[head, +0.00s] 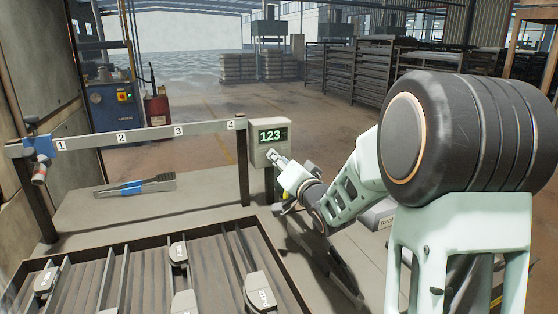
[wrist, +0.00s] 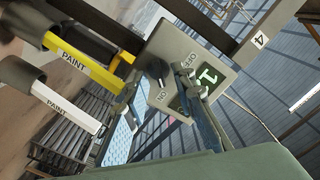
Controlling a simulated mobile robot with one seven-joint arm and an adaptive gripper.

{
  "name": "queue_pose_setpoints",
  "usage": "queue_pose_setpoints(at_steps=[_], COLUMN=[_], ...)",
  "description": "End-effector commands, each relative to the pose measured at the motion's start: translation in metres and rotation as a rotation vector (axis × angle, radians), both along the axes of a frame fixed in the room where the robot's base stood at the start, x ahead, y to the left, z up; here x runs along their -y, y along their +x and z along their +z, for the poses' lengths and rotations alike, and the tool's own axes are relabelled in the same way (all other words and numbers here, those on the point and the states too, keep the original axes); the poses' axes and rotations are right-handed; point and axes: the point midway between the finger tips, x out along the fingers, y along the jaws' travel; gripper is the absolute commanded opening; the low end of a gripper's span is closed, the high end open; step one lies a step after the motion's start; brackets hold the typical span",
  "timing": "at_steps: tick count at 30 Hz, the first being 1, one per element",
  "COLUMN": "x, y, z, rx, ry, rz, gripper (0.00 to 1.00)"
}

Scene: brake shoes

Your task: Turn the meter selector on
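The meter (head: 270,142) is a pale box on the right end of the rail, with a lit green display reading 123. In the wrist view the meter (wrist: 165,102) is tilted in the picture, with OFF and ON labels and a dark selector knob (wrist: 155,70) between them. I cannot tell exactly which label the knob points to. My gripper (head: 275,158) is in front of the meter's lower part. In the wrist view my gripper (wrist: 157,80) has its fingers apart, one each side of the knob's area; contact cannot be told. One finger partly covers the display.
A rail (head: 150,131) numbered 1 to 4 runs left of the meter. Yellow (wrist: 85,65) and white (wrist: 68,108) PAINT-marked holders are near my gripper. A tray (head: 130,249) of brake shoes lies in front. Tongs (head: 135,187) lie on the bench.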

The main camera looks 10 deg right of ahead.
Motion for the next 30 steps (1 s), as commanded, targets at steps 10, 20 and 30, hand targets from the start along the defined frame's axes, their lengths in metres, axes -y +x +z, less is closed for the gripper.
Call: queue_pose_setpoints(at_steps=[10, 20, 30], x=[0.013, 0.022, 0.023], y=[-0.062, -0.109, -0.114], z=[0.001, 0.001, 0.001], rx=[0.002, 0.002, 0.001], ry=[-0.002, -0.001, 0.001], rz=[-0.003, -0.001, 0.0], gripper=[0.24, 0.24, 0.24])
